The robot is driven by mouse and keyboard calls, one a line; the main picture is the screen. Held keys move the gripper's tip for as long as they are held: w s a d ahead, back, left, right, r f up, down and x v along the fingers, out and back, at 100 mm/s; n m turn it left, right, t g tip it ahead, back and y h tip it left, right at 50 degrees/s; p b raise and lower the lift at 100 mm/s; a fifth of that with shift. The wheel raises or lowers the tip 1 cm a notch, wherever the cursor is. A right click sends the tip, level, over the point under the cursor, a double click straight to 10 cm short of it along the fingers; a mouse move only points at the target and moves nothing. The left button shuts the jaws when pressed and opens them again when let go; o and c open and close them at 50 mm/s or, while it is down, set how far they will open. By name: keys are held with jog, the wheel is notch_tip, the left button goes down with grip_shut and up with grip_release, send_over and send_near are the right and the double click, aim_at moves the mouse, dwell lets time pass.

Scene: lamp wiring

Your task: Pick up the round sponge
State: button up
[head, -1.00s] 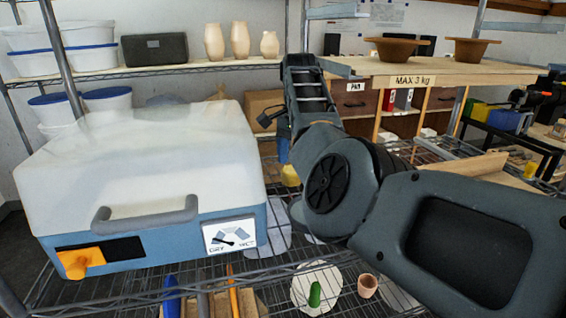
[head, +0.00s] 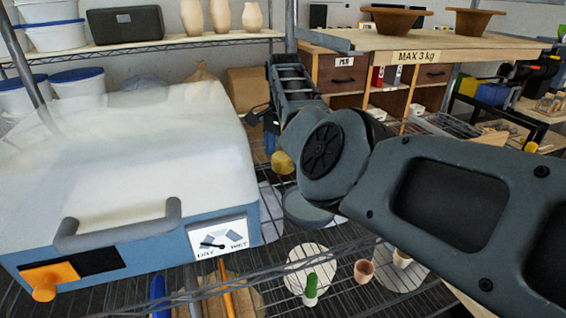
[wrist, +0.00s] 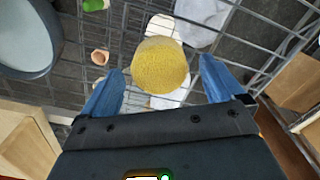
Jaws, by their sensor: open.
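The round yellow sponge (wrist: 160,66) shows in the wrist view, ahead of and between the two blue fingers of my gripper (wrist: 160,82). My gripper is open, with a finger on each side of the sponge's near end. I cannot tell whether either finger touches it. In the head view the yellow sponge (head: 283,163) is small and partly hidden beside my arm. The gripper's fingers are mostly hidden there behind my arm, with a bit of blue (head: 270,139) showing above the sponge.
A white-lidded blue box (head: 150,238) with a grey handle stands at the left on the wire shelf (head: 330,258). A green cactus-like item (head: 311,285) and a small terracotta pot (head: 363,271) sit below. A wooden desk (head: 420,56) stands behind.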

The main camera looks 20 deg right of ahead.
jog(key=shift+a+f, duration=0.1)
jog(key=shift+f, duration=0.8)
jog(key=c, duration=1.1)
